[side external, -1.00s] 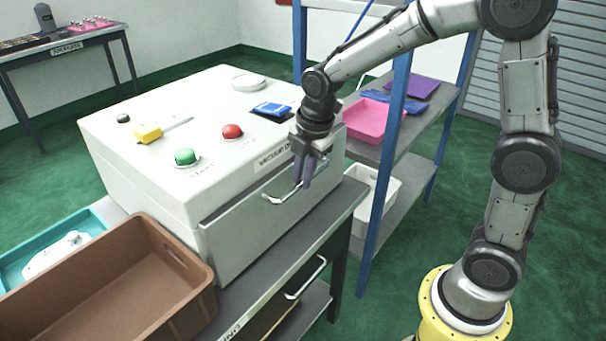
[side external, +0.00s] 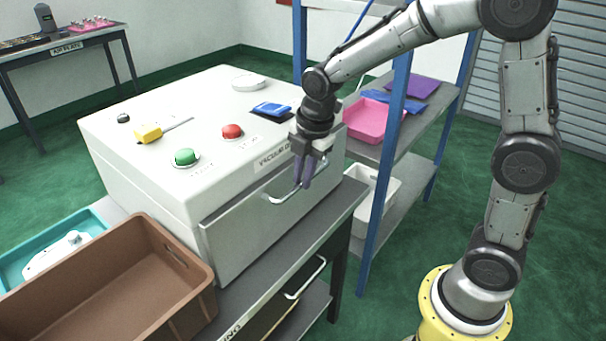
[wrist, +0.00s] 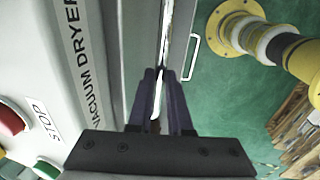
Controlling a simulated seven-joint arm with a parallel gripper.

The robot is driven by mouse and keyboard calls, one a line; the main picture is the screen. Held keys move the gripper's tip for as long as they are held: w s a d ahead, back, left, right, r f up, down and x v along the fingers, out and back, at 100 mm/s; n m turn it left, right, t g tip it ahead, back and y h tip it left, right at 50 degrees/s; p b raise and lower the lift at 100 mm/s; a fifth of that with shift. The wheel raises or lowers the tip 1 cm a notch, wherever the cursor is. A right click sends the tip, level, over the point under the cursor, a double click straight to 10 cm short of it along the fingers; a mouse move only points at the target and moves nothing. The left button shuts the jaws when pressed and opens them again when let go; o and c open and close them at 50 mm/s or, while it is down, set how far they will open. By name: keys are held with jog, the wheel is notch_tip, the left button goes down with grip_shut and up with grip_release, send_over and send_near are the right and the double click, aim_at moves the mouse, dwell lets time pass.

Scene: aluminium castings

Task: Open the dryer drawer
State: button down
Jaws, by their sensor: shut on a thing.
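The vacuum dryer (side external: 140,165) is a large white box on a grey bench. Its drawer front (side external: 240,235) faces the lower right and looks flush with the box, or nearly so. A metal bar handle (side external: 283,199) runs across the upper part of that front. My gripper (side external: 302,184) points down from above, with its purple fingers shut on the right part of the handle. In the wrist view the bright handle (wrist: 156,105) lies between the two fingers, beside the "VACUUM DRYER" label (wrist: 82,60). The fingers hide part of the handle.
A brown bin (side external: 110,285) and a teal tray (side external: 95,222) stand left of the drawer front. A lower drawer handle (side external: 305,280) sticks out below the bench top. A blue-framed shelf (side external: 385,160) with a pink tray (side external: 372,122) stands close on the right.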

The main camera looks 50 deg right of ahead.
jog(key=shift+s, duration=0.1)
dwell(0.3)
jog(key=s, duration=2.8)
jog(key=shift+s, duration=0.15)
jog(key=shift+r, duration=0.1)
jog(key=c, duration=0.8)
grip_release()
jog(key=shift+c, duration=0.2)
notch_tip(320, 180, up, 14)
jog(key=s, duration=0.2)
jog(key=shift+s+f, duration=0.25)
jog(key=shift+s, duration=0.05)
